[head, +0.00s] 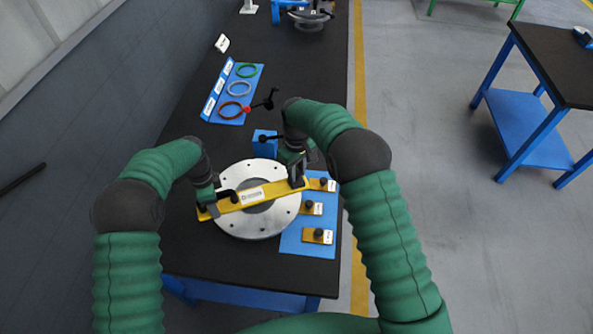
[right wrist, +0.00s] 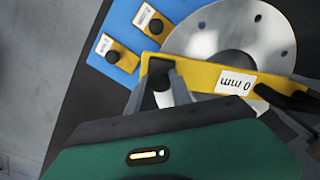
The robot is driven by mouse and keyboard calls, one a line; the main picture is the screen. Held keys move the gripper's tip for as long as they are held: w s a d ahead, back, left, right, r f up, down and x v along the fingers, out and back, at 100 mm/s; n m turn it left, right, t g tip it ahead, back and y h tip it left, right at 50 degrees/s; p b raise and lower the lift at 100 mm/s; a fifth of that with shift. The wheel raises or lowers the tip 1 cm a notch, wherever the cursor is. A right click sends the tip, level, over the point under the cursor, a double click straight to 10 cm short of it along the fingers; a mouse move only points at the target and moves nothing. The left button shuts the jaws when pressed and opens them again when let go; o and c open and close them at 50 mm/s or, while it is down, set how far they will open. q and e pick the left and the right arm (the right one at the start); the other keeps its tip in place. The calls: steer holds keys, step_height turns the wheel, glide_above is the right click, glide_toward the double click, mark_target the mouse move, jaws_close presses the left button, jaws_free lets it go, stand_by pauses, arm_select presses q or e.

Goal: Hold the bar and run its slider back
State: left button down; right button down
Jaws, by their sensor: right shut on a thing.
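A yellow bar (head: 276,191) with a white label lies across a round grey metal flange (head: 262,226). In the right wrist view the bar (right wrist: 203,78) carries a "0 mm" label. My right gripper (head: 297,181) is at the bar's right end. The right wrist view shows its fingers (right wrist: 162,85) on either side of a black knob on that end, shut on it. My left gripper (head: 214,204) is at the bar's left part, beside a black arched piece (head: 229,194), probably the slider; it also shows in the wrist view (right wrist: 288,97). The left fingertips are too small to judge.
A blue mat (head: 290,244) right of the flange holds several yellow plates with black knobs. A blue block (head: 265,144) stands behind the flange. Farther back, a blue board (head: 216,113) holds green, white and brown rings. The black tabletop (head: 300,60) is mostly clear beyond.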

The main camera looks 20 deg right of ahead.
mark_target(277, 188)
arm_select(q)
steer(key=shift+s, duration=0.1)
arm_select(e)
steer(key=a, duration=0.7)
steer(key=shift+s, duration=0.25)
steer(key=c, duration=1.1)
jaws_free()
steer(key=shift+d, duration=0.15)
step_height(277, 188, up, 12)
